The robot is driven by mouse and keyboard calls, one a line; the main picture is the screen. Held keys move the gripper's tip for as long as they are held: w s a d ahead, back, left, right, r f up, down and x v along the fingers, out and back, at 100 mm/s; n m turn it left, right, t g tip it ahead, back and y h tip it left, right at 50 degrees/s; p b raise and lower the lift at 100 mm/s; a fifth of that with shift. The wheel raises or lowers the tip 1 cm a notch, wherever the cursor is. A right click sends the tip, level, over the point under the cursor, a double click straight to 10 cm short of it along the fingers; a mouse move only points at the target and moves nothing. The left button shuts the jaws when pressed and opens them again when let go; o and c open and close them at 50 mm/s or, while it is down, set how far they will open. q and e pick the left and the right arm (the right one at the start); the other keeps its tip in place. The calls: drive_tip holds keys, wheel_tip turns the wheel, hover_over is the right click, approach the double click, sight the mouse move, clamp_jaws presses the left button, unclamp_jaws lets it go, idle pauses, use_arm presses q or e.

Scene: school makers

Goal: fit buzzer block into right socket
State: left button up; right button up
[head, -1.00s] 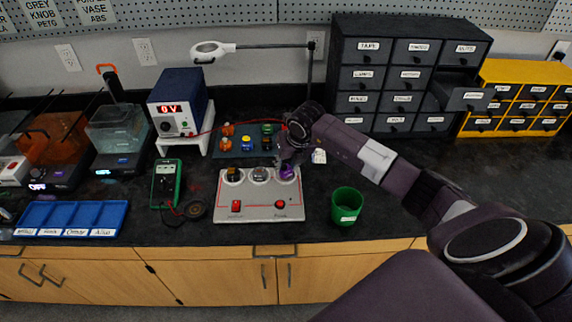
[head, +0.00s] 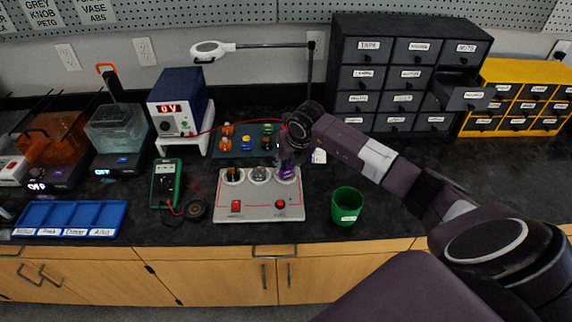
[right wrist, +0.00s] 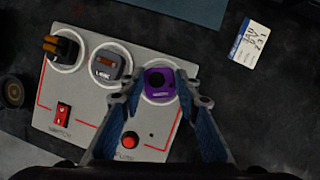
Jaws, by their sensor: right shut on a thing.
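The purple buzzer block (right wrist: 159,79) with a round dark top sits at the right socket (right wrist: 147,97) of the grey board (right wrist: 98,136). It also shows as a purple patch at the board's top right in the head view (head: 287,173). My right gripper (right wrist: 160,88) is over the right socket, its fingertips on either side of the block and shut on it. In the head view the right gripper (head: 289,164) partly covers the block. I cannot tell how deep the block is seated. My left gripper is not in view.
The left socket holds an orange and black block (right wrist: 61,49), the middle socket a grey one (right wrist: 107,64). A red switch (right wrist: 63,113) and red button (right wrist: 130,140) are at the front. A green cup (head: 346,205) stands right, a multimeter (head: 166,184) left, a block tray (head: 233,146) behind.

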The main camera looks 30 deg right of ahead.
drive_tip(key=shift+f+b, duration=0.35)
drive_tip(key=shift+f, duration=0.15)
drive_tip(key=o, duration=0.7)
drive_tip(key=p+v, duration=0.4)
drive_tip(key=v, duration=0.1)
drive_tip(key=shift+r+p, duration=0.35)
drive_tip(key=shift+r, duration=0.05)
drive_tip(key=p+v, duration=0.3)
drive_tip(key=v, duration=0.2)
drive_tip(key=shift+s+a+r, duration=0.1)
drive_tip(key=shift+s, duration=0.1)
